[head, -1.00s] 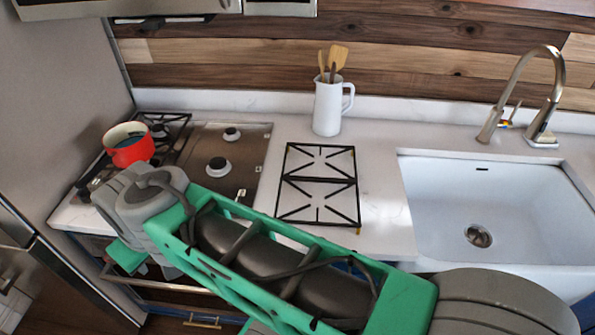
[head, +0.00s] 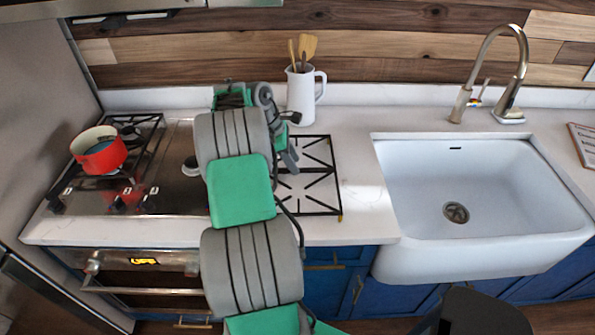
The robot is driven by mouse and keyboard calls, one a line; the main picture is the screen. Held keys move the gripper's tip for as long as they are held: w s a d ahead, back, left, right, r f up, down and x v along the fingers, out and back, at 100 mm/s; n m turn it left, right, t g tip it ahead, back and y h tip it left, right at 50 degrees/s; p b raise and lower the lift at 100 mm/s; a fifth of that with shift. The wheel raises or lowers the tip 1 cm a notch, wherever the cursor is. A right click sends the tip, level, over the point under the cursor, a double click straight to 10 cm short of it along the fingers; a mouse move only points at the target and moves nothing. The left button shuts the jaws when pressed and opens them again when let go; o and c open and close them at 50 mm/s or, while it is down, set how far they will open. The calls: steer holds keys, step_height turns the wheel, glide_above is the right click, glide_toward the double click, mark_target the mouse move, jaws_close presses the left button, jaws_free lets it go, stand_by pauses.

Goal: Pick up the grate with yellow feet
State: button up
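The black grate (head: 320,172) lies flat on the white counter between the cooktop and the sink. A small yellow foot shows at its front right corner. My arm hides its left part. My gripper (head: 291,160) is over the left part of the grate in the picture, mostly masked by my arm links. I cannot tell whether it touches the grate or whether its fingers are apart.
A white pitcher (head: 301,97) with wooden utensils stands just behind the grate. A red pot (head: 98,152) sits on the cooktop (head: 165,180) at the left, where another black grate (head: 150,130) lies. The sink (head: 470,190) is to the right. The counter between grate and sink is clear.

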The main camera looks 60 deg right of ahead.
steer(key=x, duration=0.4)
steer(key=shift+a, duration=0.15)
steer(key=shift+c, duration=0.3)
jaws_close()
